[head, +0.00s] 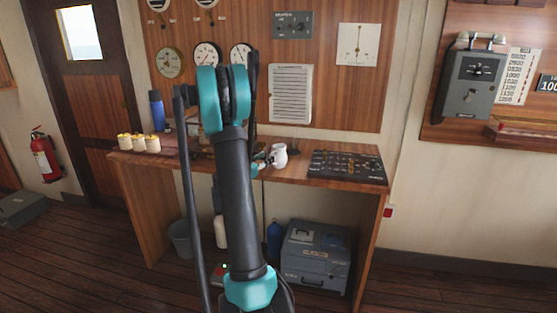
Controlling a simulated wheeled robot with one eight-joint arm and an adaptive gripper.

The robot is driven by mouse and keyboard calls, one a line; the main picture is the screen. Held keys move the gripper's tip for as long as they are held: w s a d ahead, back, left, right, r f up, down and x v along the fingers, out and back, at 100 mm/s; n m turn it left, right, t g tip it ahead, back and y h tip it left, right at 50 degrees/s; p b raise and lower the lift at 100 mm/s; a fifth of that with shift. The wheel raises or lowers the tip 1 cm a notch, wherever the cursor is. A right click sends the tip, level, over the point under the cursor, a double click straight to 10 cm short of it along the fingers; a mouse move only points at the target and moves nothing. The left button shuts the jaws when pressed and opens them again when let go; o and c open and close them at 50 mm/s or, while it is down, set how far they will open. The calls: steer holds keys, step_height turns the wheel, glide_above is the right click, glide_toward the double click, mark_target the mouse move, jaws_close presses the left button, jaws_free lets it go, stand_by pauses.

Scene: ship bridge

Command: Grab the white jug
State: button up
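The white jug (280,154) stands upright on the wooden desk (300,177), just right of my arm in the head view. My arm rises in front of the desk and bends over toward it, covering part of the desktop. A small part of my gripper (265,160) shows at the jug's left side, close to it. The rest is hidden behind my arm. I cannot tell whether the fingers touch the jug or whether they are open or shut.
A black panel (346,164) lies on the desk right of the jug. Several small cream pots (139,143) and a blue bottle (156,110) stand at the left. A grey toolbox (316,258) and a bin (181,240) are under the desk.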

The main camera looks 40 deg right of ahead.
mark_target(272, 153)
steer(key=x, duration=0.4)
steer(key=shift+d+f, duration=0.1)
steer(key=shift+d, duration=0.15)
steer(key=shift+c, duration=0.6)
jaws_close()
